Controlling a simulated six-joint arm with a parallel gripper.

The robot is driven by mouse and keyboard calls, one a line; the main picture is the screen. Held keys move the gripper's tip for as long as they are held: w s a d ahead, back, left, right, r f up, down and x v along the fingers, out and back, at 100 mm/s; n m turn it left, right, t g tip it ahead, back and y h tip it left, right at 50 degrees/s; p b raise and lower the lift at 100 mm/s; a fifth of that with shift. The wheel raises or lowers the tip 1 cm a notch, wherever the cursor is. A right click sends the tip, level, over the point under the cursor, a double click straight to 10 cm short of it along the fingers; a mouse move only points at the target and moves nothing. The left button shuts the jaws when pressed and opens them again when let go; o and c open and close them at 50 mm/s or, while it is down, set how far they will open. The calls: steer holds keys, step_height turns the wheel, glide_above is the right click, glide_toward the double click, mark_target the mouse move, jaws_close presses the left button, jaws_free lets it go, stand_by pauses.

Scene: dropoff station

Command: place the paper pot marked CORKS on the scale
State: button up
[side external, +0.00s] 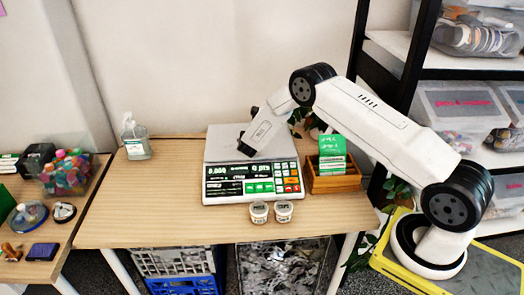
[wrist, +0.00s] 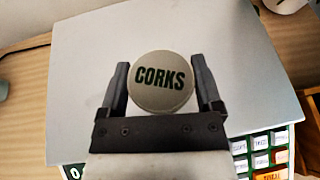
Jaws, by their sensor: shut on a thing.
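The paper pot marked CORKS (wrist: 163,92) is between the two fingers of my gripper (wrist: 162,90), its lettered lid facing the wrist camera. My gripper is shut on it, over the grey plate of the scale (wrist: 80,75). In the side view the scale (side external: 222,147) stands on the wooden table, its green display and keypad facing front. There my gripper (side external: 247,146) is low over the plate, and the arm hides the pot. I cannot tell whether the pot touches the plate.
Two small lidded pots (side external: 259,212) (side external: 283,211) stand in front of the scale. A wooden box with green packets (side external: 334,181) is close to its right. A clear pump bottle (side external: 135,138) stands at the back left. The table's left front is clear.

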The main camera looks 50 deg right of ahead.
steer(key=shift+f, duration=0.1)
steer(key=o, duration=1)
steer(key=shift+o, duration=0.2)
steer(key=v, duration=1.2)
steer(key=shift+r, duration=0.25)
